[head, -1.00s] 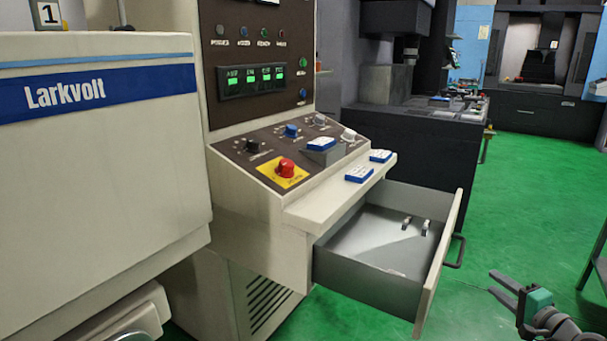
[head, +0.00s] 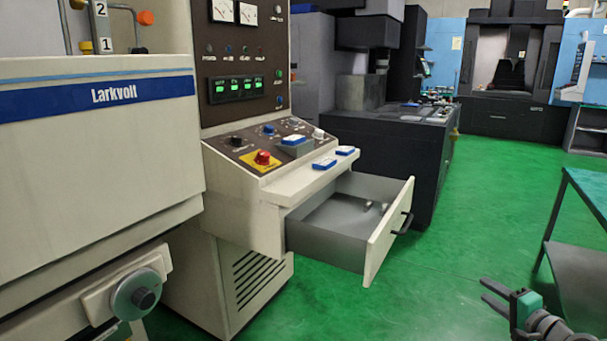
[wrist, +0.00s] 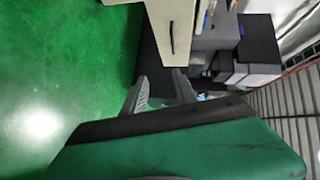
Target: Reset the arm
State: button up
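My gripper (head: 496,297) shows at the lower right of the head view, over the green floor, with its two fingers spread apart and nothing between them. In the wrist view my gripper (wrist: 160,90) also has its fingers apart and empty. It is well clear of the open drawer (head: 388,235), which sticks out of the beige control console. My arm runs out of the head view at the bottom right, so most of it is hidden.
The console (head: 235,205) has a sloped panel with a red knob (head: 263,158). Small blue-and-white boxes (head: 324,164) lie on its ledge. A green-topped table (head: 590,190) stands at the right. A dark machine (head: 385,150) stands behind. Green floor (head: 440,270) between them is clear.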

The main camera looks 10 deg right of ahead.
jog(key=w+a+r+n+g+y+p, duration=0.1)
jog(key=w+a+r+n+g+p, duration=0.15)
jog(key=a, duration=0.65)
jog(key=w+a+r+n+g+y+p, duration=0.1)
jog(key=w+a+r+n+g+p, duration=0.2)
jog(key=a, duration=0.6)
jog(key=w+a+r+n+g+p, duration=0.1)
jog(key=w+a+r+n+p, duration=0.25)
jog(key=a, duration=0.55)
jog(key=s+a+r+n+g+h+p, duration=0.1)
jog(key=s+a+r+n+g+p, duration=0.2)
jog(key=s+a, duration=0.45)
jog(key=s+a+r+n+g+p, duration=0.2)
jog(key=s+a+r+p, duration=0.1)
jog(key=s+a+p, duration=0.4)
jog(key=s+a+n+g+h, duration=0.1)
jog(key=s+a, duration=0.2)
jog(key=s, duration=0.4)
jog(key=shift+r+n+h, duration=0.3)
jog(key=shift+n, duration=0.1)
